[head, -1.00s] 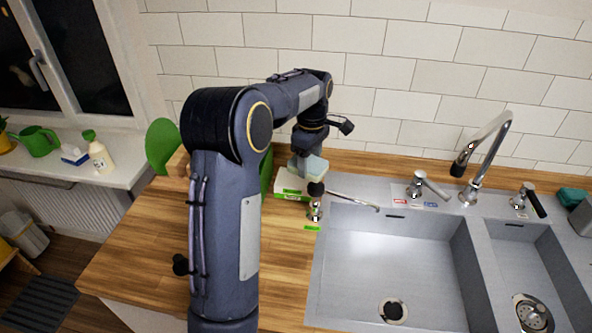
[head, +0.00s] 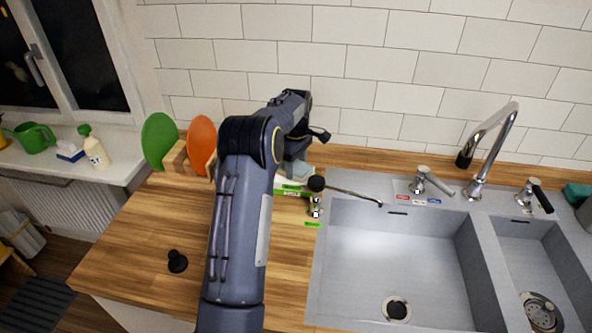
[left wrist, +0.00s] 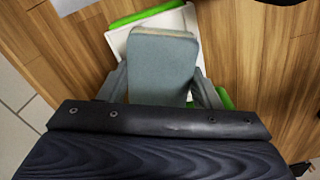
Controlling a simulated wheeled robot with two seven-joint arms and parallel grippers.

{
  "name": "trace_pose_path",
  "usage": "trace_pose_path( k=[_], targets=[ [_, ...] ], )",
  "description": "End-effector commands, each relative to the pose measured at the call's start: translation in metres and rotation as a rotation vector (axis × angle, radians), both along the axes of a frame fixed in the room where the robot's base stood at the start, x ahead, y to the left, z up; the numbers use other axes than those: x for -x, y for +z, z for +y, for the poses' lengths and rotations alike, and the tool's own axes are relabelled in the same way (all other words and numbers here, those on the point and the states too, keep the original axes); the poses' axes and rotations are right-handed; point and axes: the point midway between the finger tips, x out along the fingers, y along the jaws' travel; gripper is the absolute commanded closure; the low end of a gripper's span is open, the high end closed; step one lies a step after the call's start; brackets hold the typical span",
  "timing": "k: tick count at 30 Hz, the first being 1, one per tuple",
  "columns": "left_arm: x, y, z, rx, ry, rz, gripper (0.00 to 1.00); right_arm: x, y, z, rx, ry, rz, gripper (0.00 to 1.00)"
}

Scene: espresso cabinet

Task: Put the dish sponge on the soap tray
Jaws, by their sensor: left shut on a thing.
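The dish sponge (left wrist: 162,68), blue-grey with a tan far edge, is between the fingers of my left gripper (left wrist: 160,82) in the left wrist view. The gripper is shut on it. The white soap tray (left wrist: 188,20) with green edging shows under and around the sponge; whether they touch cannot be told. In the head view, my left gripper (head: 295,166) is at the back of the counter, left of the sink. The pale sponge (head: 304,171) shows only partly beside it, and the tray (head: 287,187) is partly hidden by my arm. My right gripper is not in view.
The sink (head: 385,245) lies to the right. Green (head: 159,141) and orange (head: 201,143) boards stand to the left. A black knob-like piece (head: 177,261) sits on clear wood.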

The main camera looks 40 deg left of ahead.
Motion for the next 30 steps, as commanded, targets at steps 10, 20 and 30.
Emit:
trace_pose_path(
  k=[10,20,30],
  targets=[
    [0.0,-0.001,0.0,0.0,0.0,-0.001,0.4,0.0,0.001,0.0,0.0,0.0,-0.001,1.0],
    [0.0,0.0,0.0,-0.001,0.0,-0.001,0.21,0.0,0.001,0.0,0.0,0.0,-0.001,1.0],
    [-0.001,0.029,0.0,-0.004,0.0,-0.006,0.21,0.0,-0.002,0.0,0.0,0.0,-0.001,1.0]
  ],
)
